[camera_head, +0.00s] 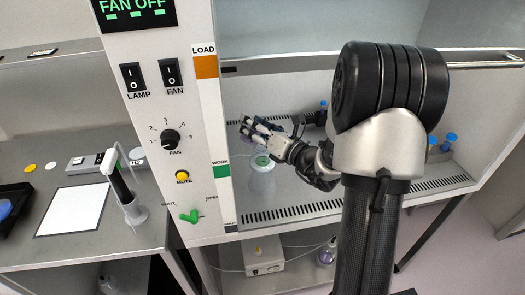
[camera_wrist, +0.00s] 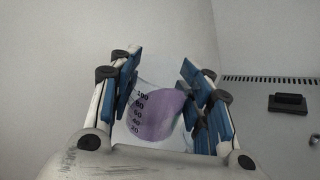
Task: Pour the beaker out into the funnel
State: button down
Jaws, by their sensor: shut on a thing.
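The beaker (camera_wrist: 155,112) is clear with a printed scale and purple liquid, seen in the wrist view between the blue finger pads of my gripper (camera_wrist: 163,95). My gripper is shut on it from both sides. The liquid surface slants against the beaker's marks, so the beaker looks tilted. In the head view my gripper (camera_head: 256,130) is inside the hood, just above a clear vessel with a green, ring-like top, which appears to be the funnel (camera_head: 262,161). The beaker is small and mostly hidden by the fingers there. I cannot tell whether liquid is flowing.
Blue-capped bottles (camera_head: 448,141) stand at the hood's right. The hood's control panel (camera_head: 165,130) rises close on the left. A slotted grille (camera_head: 290,212) runs along the hood's front edge.

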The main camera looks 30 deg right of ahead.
aim_at(263, 153)
jog(key=shift+m+p, duration=0.4)
jog(key=shift+m, duration=0.1)
jog(key=shift+f, duration=0.1)
jog(key=shift+w+f+m+p, duration=0.1)
jog(key=shift+f+m+p, duration=0.4)
jog(key=shift+f+m, duration=0.45)
jog(key=shift+r, duration=0.15)
jog(key=shift+w+d+f+m+p, duration=0.1)
jog(key=shift+f+m+p, duration=0.05)
jog(key=shift+m+p, duration=0.7)
jog(key=shift+d+f+m+p, duration=0.1)
jog(key=shift+m+p, duration=0.6)
jog(key=shift+m, duration=0.2)
jog(key=shift+f+m+p, duration=0.25)
jog(key=shift+m+p, duration=0.25)
jog(key=shift+m, duration=0.2)
jog(key=shift+a+m+p, duration=0.1)
jog(key=shift+m+p, duration=0.2)
jog(key=shift+s+a+f+m, duration=0.1)
jog(key=shift+s+f+m, duration=0.1)
jog(key=shift+m, duration=0.1)
